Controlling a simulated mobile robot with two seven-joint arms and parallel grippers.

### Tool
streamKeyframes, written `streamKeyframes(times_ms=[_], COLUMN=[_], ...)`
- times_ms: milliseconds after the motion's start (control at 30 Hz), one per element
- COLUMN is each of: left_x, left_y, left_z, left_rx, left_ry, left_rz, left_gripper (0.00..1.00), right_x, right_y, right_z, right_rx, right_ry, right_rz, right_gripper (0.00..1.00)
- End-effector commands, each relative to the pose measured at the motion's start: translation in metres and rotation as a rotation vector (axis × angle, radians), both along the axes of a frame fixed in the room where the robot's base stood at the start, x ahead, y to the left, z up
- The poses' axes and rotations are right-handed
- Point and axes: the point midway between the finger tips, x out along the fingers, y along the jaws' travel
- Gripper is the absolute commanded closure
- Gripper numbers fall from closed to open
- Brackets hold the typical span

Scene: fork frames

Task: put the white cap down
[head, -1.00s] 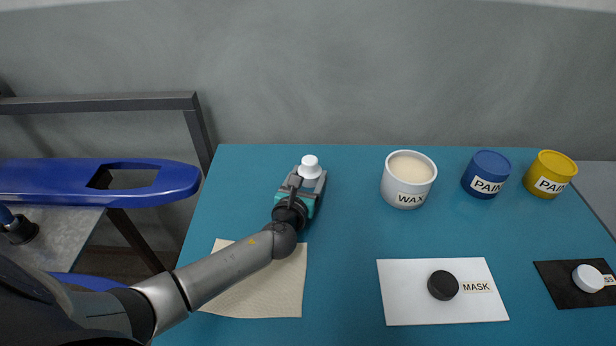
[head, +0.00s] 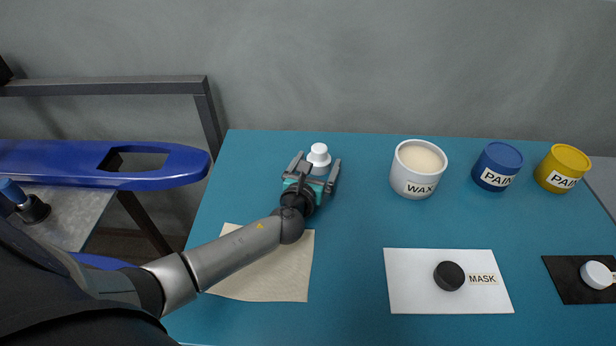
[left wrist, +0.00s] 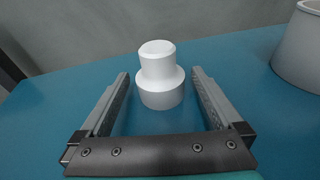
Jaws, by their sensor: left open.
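The white cap (head: 318,154) stands upright near the back edge of the blue-green table, left of the wax pot. In the left wrist view the white cap (left wrist: 161,90) has a narrow round top on a wider round base. My left gripper (head: 317,162) is open, with one finger on each side of the cap. In the left wrist view a gap shows between the cap and each finger. My right gripper is not in view.
The white wax pot (head: 405,187) stands right of the cap, with blue (head: 492,160) and yellow (head: 568,158) paint pots beyond. A white mat (head: 410,292) holds a black disc (head: 449,276). A black mat (head: 569,287) holds another white piece (head: 597,275). A beige cloth (head: 265,283) lies under my left arm.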

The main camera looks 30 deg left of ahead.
Motion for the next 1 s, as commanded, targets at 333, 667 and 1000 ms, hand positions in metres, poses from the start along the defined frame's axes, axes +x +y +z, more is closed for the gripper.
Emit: streamKeyframes(times_ms=[333,667,1000], left_x=[-0.057,-0.105,-0.117], left_y=[-0.012,-0.021,-0.023], left_z=[0.011,0.022,0.026], left_rx=[0.001,0.001,0.003], left_ry=[0.014,0.007,0.004], left_rz=[-0.006,-0.002,-0.002], left_gripper=[0.00,0.00,0.00], right_x=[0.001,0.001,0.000], right_y=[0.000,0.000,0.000], right_z=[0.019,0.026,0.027], right_rx=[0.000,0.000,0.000], right_ry=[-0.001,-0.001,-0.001], right_rz=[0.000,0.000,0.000], right_gripper=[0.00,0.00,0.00])
